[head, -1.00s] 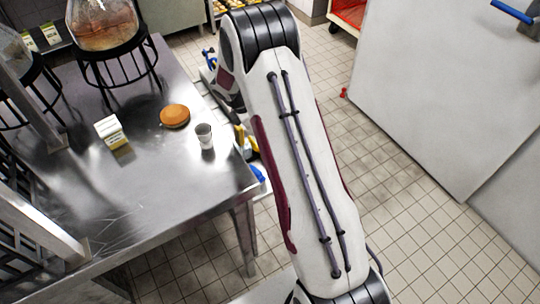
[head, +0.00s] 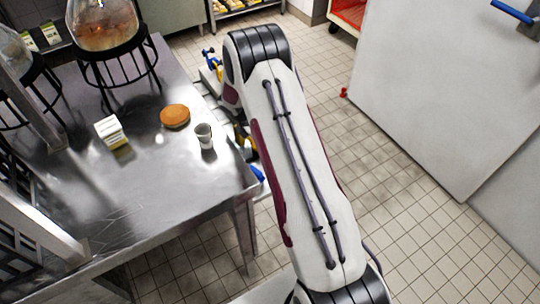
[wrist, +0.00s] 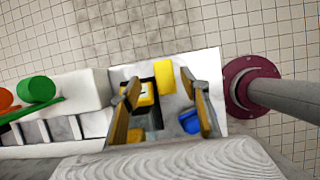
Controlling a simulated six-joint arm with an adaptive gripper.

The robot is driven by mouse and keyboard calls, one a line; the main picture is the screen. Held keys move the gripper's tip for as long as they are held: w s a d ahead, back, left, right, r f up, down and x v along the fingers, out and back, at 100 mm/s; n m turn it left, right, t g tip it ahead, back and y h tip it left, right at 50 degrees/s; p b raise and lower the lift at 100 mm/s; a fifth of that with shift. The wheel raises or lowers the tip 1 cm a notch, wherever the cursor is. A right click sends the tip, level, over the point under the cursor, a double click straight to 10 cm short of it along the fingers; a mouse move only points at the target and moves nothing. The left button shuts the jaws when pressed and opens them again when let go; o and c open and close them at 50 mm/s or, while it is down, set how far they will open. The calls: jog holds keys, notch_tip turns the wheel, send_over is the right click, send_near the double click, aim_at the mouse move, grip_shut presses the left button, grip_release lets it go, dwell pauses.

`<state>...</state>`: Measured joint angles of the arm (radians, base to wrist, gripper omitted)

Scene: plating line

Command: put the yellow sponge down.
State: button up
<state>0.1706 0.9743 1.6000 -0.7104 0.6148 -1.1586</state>
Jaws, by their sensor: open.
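A yellow block that looks like the sponge (wrist: 164,80) lies on a pale flat surface (wrist: 209,65) in the wrist view. My gripper (wrist: 166,92) is open, its two tan-padded fingers apart, one on either side of the picture's middle. The sponge shows between and beyond the fingertips, and I see no finger closed on it. I cannot tell how high the fingertips are above it. In the head view my arm hides most of the gripper and I cannot make out the sponge clearly.
Beside the sponge are a black-and-yellow item (wrist: 145,93) and a blue item (wrist: 190,122). A green cylinder (wrist: 37,90) stands at the left. The steel table (head: 120,190) holds a cup (head: 204,136), a round brown item (head: 175,116) and a small carton (head: 110,129).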

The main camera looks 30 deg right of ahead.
jog(key=shift+d+f, duration=0.25)
jog(key=shift+f, duration=0.35)
jog(key=shift+s+x, duration=0.15)
jog(key=shift+x, duration=1.15)
jog(key=shift+s+x, duration=0.15)
jog(key=shift+x, duration=1.15)
jog(key=shift+d, duration=0.15)
jog(key=c, duration=1.1)
jog(key=shift+o, duration=0.2)
jog(key=shift+r, duration=0.2)
jog(key=shift+r, duration=4.9)
